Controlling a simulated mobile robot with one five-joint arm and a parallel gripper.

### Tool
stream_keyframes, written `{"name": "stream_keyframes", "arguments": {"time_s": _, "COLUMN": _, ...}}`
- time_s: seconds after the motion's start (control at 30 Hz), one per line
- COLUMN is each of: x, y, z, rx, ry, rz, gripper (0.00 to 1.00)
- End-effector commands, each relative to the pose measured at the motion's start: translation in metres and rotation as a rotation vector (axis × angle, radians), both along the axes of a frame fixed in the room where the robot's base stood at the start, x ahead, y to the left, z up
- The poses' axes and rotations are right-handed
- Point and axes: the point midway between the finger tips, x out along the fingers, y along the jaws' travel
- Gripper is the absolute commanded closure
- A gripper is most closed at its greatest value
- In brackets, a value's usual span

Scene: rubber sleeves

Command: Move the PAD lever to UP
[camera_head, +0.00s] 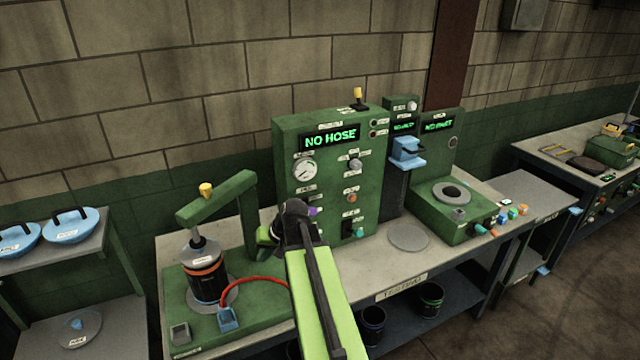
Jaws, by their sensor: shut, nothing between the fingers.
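A green test panel (334,117) stands at the back of the bench, and its lit screen reads NO HOSE. Its small labels are too blurred to read, so I cannot tell which control is the PAD lever. A purple-tipped control (313,211) shows low on the panel's left side, right beside my gripper. A switch with a teal part (359,233) sits low on its right side. My gripper (296,222) is shut and empty in front of the panel's lower left. My own arm hides its fingertips, and I cannot tell whether it touches anything.
A green fixture (246,192) with a black cylinder (207,283) and a red hose (255,282) stands left of my arm. A round grey plate (408,236) lies right of the panel. A blue-headed press (407,152) and a second green machine (476,238) stand farther right.

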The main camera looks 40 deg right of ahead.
Motion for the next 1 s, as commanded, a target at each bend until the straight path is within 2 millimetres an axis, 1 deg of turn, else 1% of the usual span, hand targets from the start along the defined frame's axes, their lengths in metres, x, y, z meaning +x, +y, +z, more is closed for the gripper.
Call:
{"name": "stream_keyframes", "arguments": {"time_s": 0.03, "x": -0.002, "y": -0.043, "z": 0.04, "rx": 0.017, "ry": -0.05, "rz": -0.074, "gripper": 1.0}}
{"name": "stream_keyframes", "arguments": {"time_s": 0.07, "x": -0.005, "y": -0.065, "z": 0.053, "rx": 0.027, "ry": -0.082, "rz": -0.115, "gripper": 1.0}}
{"name": "stream_keyframes", "arguments": {"time_s": 0.1, "x": -0.009, "y": -0.095, "z": 0.072, "rx": 0.036, "ry": -0.127, "rz": -0.167, "gripper": 1.0}}
{"name": "stream_keyframes", "arguments": {"time_s": 0.17, "x": -0.019, "y": -0.137, "z": 0.096, "rx": 0.048, "ry": -0.187, "rz": -0.244, "gripper": 1.0}}
{"name": "stream_keyframes", "arguments": {"time_s": 0.2, "x": -0.027, "y": -0.163, "z": 0.111, "rx": 0.052, "ry": -0.224, "rz": -0.291, "gripper": 1.0}}
{"name": "stream_keyframes", "arguments": {"time_s": 0.3, "x": -0.046, "y": -0.215, "z": 0.139, "rx": 0.057, "ry": -0.299, "rz": -0.387, "gripper": 1.0}}
{"name": "stream_keyframes", "arguments": {"time_s": 0.4, "x": -0.062, "y": -0.249, "z": 0.157, "rx": 0.058, "ry": -0.349, "rz": -0.45, "gripper": 1.0}}
{"name": "stream_keyframes", "arguments": {"time_s": 0.5, "x": -0.071, "y": -0.266, "z": 0.165, "rx": 0.057, "ry": -0.375, "rz": -0.482, "gripper": 1.0}}
{"name": "stream_keyframes", "arguments": {"time_s": 0.57, "x": -0.073, "y": -0.27, "z": 0.166, "rx": 0.056, "ry": -0.381, "rz": -0.491, "gripper": 1.0}}
{"name": "stream_keyframes", "arguments": {"time_s": 0.87, "x": -0.073, "y": -0.27, "z": 0.164, "rx": 0.056, "ry": -0.381, "rz": -0.491, "gripper": 1.0}}
{"name": "stream_keyframes", "arguments": {"time_s": 1.0, "x": -0.063, "y": -0.271, "z": 0.154, "rx": 0.057, "ry": -0.381, "rz": -0.489, "gripper": 1.0}}
